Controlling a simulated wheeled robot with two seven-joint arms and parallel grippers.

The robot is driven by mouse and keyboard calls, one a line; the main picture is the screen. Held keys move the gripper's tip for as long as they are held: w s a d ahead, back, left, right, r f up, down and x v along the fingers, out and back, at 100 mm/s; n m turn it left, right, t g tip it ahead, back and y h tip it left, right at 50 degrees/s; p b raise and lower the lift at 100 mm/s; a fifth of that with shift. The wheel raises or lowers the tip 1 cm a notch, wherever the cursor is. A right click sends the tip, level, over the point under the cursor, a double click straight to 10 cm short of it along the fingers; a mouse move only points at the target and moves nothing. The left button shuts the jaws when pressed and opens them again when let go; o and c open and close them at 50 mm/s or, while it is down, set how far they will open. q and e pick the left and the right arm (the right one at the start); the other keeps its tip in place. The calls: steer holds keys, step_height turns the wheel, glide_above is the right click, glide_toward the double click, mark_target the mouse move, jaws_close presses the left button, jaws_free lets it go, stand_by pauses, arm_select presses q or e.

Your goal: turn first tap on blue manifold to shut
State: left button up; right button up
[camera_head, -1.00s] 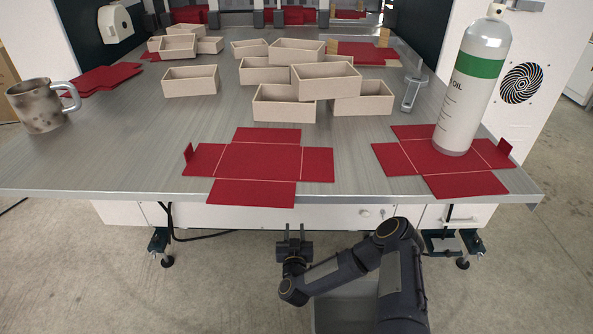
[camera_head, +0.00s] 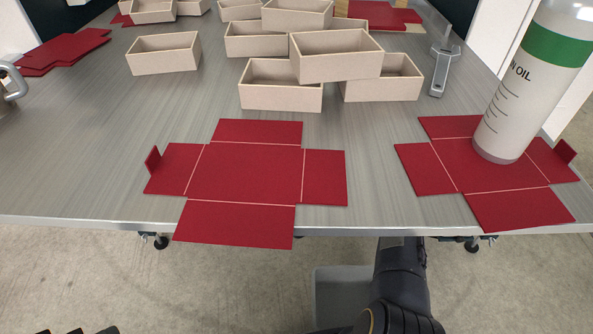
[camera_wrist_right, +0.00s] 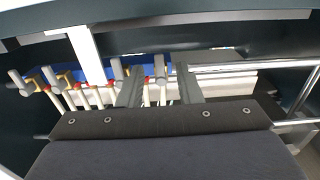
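In the right wrist view a blue manifold (camera_wrist_right: 86,74) runs across a dark recess. Several taps with grey handles sit along it, with yellow and red fittings; white pipes hang below. One tap (camera_wrist_right: 160,70) shows between the fingers of my right gripper (camera_wrist_right: 160,88), which is open. I cannot tell whether the fingers touch it. Another tap (camera_wrist_right: 118,70) is just left of the left finger, and further taps (camera_wrist_right: 52,78) are at the far left. Which tap is the first is not clear. The head view shows my right arm but hides the manifold and right gripper.
A grey table (camera_head: 90,185) fills the head view, with red box blanks (camera_head: 245,172), cream trays (camera_head: 338,58) and an oil bottle (camera_head: 530,85). In the right wrist view, metal rails (camera_wrist_right: 250,66) run right of the fingers and a pale upright (camera_wrist_right: 86,50) crosses the manifold.

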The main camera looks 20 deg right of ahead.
steer(key=shift+w+d, duration=0.3)
steer(key=shift+w, duration=0.25)
jaws_close()
